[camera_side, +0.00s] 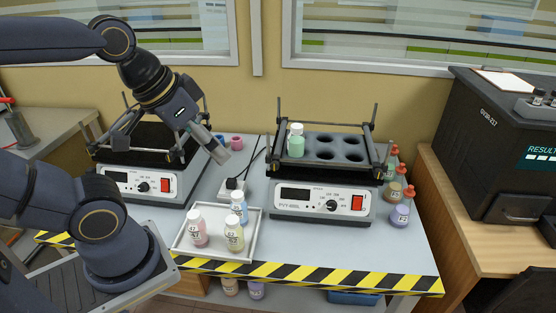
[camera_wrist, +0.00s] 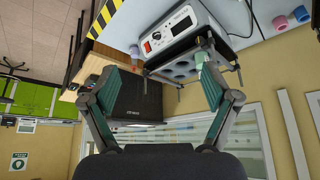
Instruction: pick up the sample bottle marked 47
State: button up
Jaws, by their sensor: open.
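Three white-capped sample bottles stand upright in a white tray (camera_side: 186,250) in the side view: a pink one (camera_side: 198,231), a yellow one (camera_side: 234,236) and a blue one (camera_side: 239,210). Their labels carry small numbers; the pink one's looks like 47, but I cannot read them all surely. A green white-capped bottle (camera_side: 296,146) sits in a hole of the right heater's rack; green also shows near a fingertip in the wrist view (camera_wrist: 201,57). My gripper (camera_side: 220,154) is above and behind the tray, apart from the bottles. Its fingers are spread and empty in the wrist view (camera_wrist: 152,80).
Two heaters, left (camera_side: 130,182) and right (camera_side: 322,203), flank the tray. A power strip (camera_side: 231,187) with cables lies behind it. Red-topped bottles (camera_side: 402,209) stand right of the right heater. Striped tape (camera_side: 300,272) marks the table's front edge. A dark analyser (camera_side: 490,140) stands far right.

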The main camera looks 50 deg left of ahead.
jog(key=n+g+h, duration=0.2)
jog(key=n+h, duration=0.1)
jog(key=n, duration=2.2)
send_over(199, 223)
jog(key=a, duration=0.4)
notch_tip(199, 223, down, 17)
jog(key=s+a+f+n, duration=0.1)
jog(key=s+f+n, duration=0.15)
jog(key=s, duration=0.25)
jog(key=shift+m, duration=0.35)
jog(key=x, duration=1.1)
jog(key=shift+s+a, duration=0.2)
jog(key=shift+g, duration=0.3)
jog(key=x, duration=0.6)
jog(key=shift+w+f, duration=0.15)
jog(key=shift+w, duration=0.25)
